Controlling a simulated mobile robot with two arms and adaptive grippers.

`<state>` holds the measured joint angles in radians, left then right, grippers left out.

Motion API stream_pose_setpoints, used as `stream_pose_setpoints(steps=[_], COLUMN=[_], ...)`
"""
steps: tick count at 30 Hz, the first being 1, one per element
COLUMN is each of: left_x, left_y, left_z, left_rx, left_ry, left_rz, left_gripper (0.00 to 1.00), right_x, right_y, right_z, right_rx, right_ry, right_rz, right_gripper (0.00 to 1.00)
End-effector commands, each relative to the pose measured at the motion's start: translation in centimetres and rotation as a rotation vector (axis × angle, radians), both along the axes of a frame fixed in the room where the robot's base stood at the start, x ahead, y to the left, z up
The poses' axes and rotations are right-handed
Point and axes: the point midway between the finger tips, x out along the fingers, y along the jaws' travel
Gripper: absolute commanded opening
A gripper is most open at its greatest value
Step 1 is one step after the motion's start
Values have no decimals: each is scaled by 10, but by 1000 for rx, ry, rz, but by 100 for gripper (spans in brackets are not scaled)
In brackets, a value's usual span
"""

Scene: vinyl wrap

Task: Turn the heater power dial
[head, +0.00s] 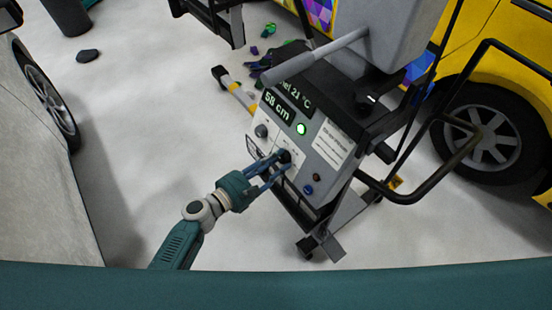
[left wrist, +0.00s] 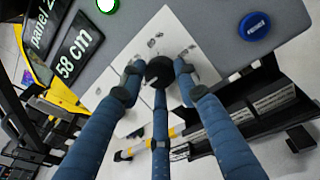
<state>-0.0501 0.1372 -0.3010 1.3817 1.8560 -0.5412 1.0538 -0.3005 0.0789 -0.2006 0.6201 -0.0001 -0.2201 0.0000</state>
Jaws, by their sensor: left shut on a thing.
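The heater's control panel (head: 320,160) faces me on a wheeled cart in the head view. A black dial (head: 285,156) sits low on a white label plate; it also shows in the left wrist view (left wrist: 160,71). My left gripper (head: 282,163) is at this dial with its blue fingers closed around it; its fingers also show around the dial in the left wrist view (left wrist: 157,78). A second dark dial (head: 261,131) is up and left on the panel. The labels beside the dials are too small to read. My right gripper is not in view.
The panel has a display (head: 278,107) reading 58 cm, a lit green lamp (head: 301,129) and a blue button (head: 308,190). A black tubular handle (head: 385,192) sticks out at the cart's right. A yellow vehicle (head: 515,50) stands behind. The floor at left is mostly clear.

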Motion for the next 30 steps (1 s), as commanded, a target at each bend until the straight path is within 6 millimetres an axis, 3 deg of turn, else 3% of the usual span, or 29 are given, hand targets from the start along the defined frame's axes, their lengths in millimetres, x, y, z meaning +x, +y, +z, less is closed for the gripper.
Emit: stream_pose_setpoints(steps=[18,19,21,30], left_x=[-1,-1,0,-1], left_y=[-2,-2,-2,0], left_z=[2,2,2,1], left_rx=[-29,-29,-29,-25], left_ry=[31,31,31,31], left_rz=[13,13,13,15], left_gripper=[5,35,49,50], right_x=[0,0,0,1], right_y=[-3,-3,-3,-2], right_z=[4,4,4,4], right_rx=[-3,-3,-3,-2], right_ry=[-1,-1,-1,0], right_rz=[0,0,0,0], right_gripper=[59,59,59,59])
